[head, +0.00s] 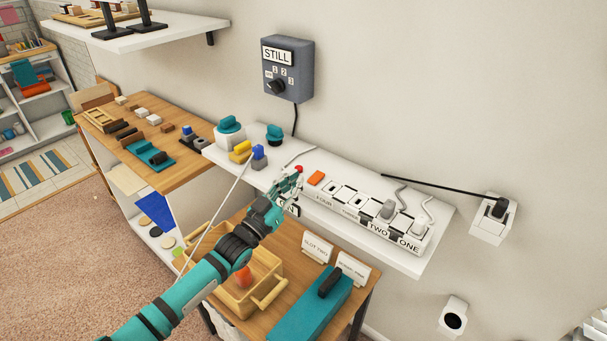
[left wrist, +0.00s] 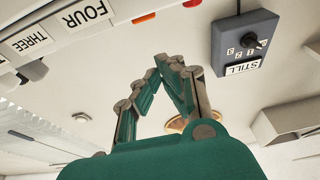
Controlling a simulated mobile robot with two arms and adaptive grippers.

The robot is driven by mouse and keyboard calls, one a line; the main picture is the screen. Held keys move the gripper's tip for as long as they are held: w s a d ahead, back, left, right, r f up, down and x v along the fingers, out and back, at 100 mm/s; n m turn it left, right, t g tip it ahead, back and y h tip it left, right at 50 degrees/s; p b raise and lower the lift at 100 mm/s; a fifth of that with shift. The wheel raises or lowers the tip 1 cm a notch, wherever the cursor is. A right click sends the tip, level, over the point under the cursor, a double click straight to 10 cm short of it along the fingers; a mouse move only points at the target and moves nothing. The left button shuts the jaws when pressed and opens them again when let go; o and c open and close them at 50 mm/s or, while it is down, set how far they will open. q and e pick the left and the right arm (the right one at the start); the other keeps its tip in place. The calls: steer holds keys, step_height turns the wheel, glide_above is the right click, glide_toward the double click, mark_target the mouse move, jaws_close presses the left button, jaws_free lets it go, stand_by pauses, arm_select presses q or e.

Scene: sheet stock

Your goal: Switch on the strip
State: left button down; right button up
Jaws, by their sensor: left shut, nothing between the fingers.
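The white power strip (head: 345,205) lies on the wall shelf, with sockets labelled up to FOUR; plugs sit in the ONE and TWO sockets. An orange switch (head: 316,178) is at its left end, with a small red part (head: 299,168) beside it. In the left wrist view the strip (left wrist: 60,28) crosses the upper left, with the orange switch (left wrist: 143,18) and the red part (left wrist: 192,3) at its edge. My left gripper (head: 292,184) is shut and empty, just left of the orange switch; contact cannot be told. My right gripper is not in view.
A grey dial box (head: 288,70) marked STILL hangs on the wall above. Teal, yellow and blue items stand on the shelf to the left. A wooden basket (head: 240,297) and a teal block (head: 310,305) sit below. A black cord runs to a wall socket (head: 493,220).

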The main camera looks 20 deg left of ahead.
arm_select(q)
steer(key=s+f, duration=0.1)
steer(key=s+a, duration=0.1)
steer(key=s+f+b, duration=0.1)
steer(key=shift+s+a+f, duration=0.25)
steer(key=shift+s+f, duration=0.1)
steer(key=shift+s, duration=0.05)
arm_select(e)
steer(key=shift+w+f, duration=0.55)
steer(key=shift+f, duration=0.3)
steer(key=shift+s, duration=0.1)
